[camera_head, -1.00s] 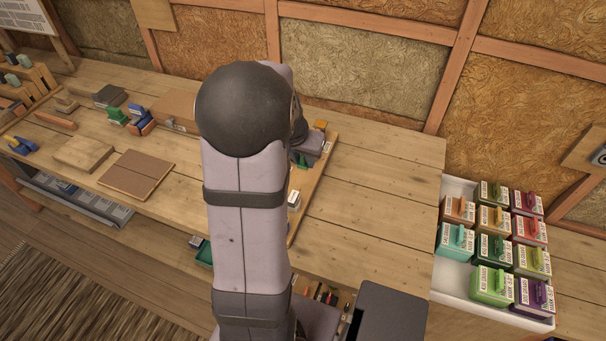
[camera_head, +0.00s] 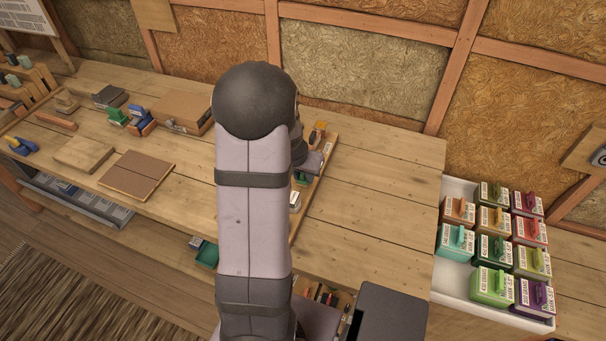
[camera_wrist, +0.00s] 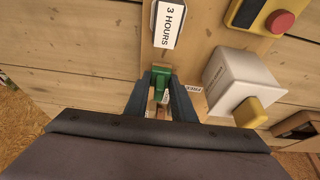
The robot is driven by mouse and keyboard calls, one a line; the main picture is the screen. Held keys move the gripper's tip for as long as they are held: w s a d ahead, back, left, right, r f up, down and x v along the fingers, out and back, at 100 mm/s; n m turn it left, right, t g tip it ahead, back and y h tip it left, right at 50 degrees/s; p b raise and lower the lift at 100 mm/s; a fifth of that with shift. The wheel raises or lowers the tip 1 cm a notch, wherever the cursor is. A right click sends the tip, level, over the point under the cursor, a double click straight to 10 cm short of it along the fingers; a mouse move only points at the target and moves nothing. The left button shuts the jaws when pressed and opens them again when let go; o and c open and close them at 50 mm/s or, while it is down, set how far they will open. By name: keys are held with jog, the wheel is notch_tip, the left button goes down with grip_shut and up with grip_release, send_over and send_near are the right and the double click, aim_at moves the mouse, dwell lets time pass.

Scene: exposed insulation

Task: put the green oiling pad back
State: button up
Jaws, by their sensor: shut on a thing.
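The green oiling pad (camera_wrist: 160,78) is between the two fingers of my gripper (camera_wrist: 161,88) in the wrist view. My gripper is shut on it, above a wooden board (camera_wrist: 205,25). The pad is just below a "3 HOURS" label block (camera_wrist: 168,25) in the picture. A smaller "FREE" label (camera_wrist: 195,89) shows just right of the fingers. A green piece (camera_head: 302,179) shows beside my arm in the camera_head view. My arm hides most of the gripper there. Whether the pad touches the board cannot be told.
A white block with a yellow part (camera_wrist: 240,80) stands close right of my gripper. A yellow box with a red button (camera_wrist: 268,15) is at upper right. A white tray of colored boxes (camera_head: 452,280) stands at far right. The bench (camera_head: 375,190) between is clear.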

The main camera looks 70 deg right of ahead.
jog(key=shift+f, duration=0.15)
jog(key=o, duration=1)
jog(key=shift+c, duration=0.2)
jog(key=shift+a+r, duration=0.1)
jog(key=shift+r, duration=0.45)
jog(key=v, duration=1.1)
jog(key=shift+b, duration=0.3)
jog(key=shift+w+a+r, duration=0.1)
jog(key=shift+w+a, duration=0.05)
